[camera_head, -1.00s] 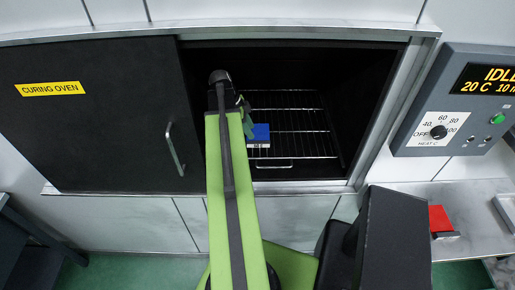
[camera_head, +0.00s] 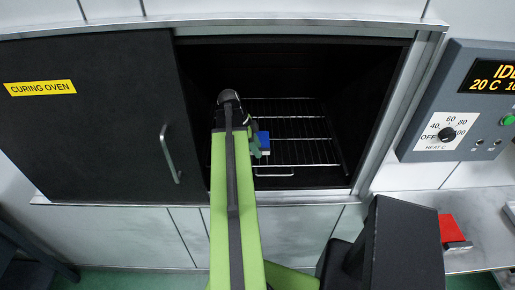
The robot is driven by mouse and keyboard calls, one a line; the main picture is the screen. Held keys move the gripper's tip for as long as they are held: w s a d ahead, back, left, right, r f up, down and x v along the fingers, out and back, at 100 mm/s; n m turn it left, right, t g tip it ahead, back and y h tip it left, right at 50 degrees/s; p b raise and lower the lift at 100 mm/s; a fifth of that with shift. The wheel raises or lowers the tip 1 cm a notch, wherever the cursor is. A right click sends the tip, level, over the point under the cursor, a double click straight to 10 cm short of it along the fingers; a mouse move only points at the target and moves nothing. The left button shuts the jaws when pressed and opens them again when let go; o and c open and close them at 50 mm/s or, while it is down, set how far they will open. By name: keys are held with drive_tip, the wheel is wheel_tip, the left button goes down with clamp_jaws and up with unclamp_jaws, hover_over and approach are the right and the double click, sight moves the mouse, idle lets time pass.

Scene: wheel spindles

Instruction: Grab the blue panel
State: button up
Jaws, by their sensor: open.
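The blue panel (camera_head: 263,142) lies on the wire rack inside the open curing oven. It has a pale front edge, and its left part is hidden behind my gripper. My gripper (camera_head: 256,150) is at the end of my green arm, inside the oven opening, at the left side of the panel in the picture. It is open. Whether a finger touches the panel cannot be seen, because my arm covers much of the gripper.
The wire rack (camera_head: 305,155) is bare to the right of the panel. A control box (camera_head: 455,100) is on the wall at right. A red panel (camera_head: 452,228) lies on the metal shelf (camera_head: 480,260) at lower right.

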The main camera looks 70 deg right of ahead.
drive_tip(key=shift+f, duration=0.25)
clamp_jaws()
drive_tip(key=shift+r, duration=0.1)
